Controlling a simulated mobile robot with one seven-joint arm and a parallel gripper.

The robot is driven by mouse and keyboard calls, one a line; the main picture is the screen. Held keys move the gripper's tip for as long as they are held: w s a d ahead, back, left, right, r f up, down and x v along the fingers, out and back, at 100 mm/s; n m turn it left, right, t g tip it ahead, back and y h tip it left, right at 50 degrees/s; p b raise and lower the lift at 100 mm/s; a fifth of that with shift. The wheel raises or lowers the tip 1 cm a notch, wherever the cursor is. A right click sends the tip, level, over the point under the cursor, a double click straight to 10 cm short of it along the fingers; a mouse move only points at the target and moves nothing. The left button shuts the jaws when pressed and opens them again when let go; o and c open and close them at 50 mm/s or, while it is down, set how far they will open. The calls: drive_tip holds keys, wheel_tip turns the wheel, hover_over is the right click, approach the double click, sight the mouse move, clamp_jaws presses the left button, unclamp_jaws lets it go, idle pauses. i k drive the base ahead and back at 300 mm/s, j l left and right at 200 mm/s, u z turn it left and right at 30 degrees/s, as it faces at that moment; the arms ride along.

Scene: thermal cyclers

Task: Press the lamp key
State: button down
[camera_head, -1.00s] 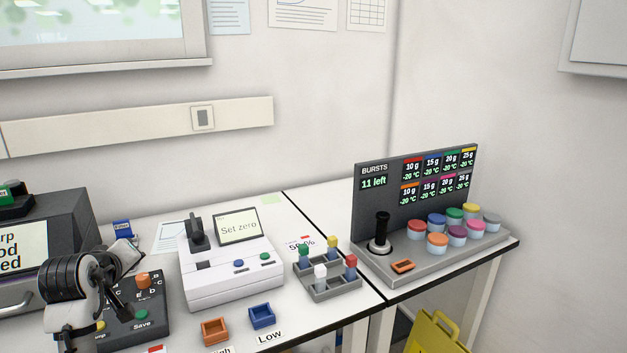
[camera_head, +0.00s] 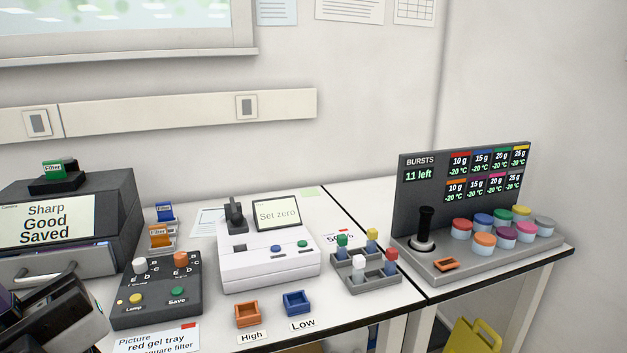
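The lamp key (camera_head: 136,298) is a small yellow button above the "Lamp" label, at the front left of a dark control box (camera_head: 158,309). The box also has a green Save key (camera_head: 177,291), a white knob (camera_head: 139,265) and an orange knob (camera_head: 181,260). My gripper (camera_head: 92,305) is at the lower left, dark and partly cut off by the frame edge. It is left of the control box, apart from the lamp key in the picture. Its fingers cannot be made out clearly, so its opening cannot be told.
A dark imager (camera_head: 122,215) behind reads "Sharp Good Saved". A filter rack (camera_head: 160,238) stands behind the box. Right are a white "Set zero" instrument (camera_head: 268,265), an orange tray (camera_head: 248,314), a blue tray (camera_head: 297,303) and a BURSTS panel (camera_head: 409,215).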

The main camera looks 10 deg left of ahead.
sight(135, 298)
drive_tip(key=u, duration=1.5)
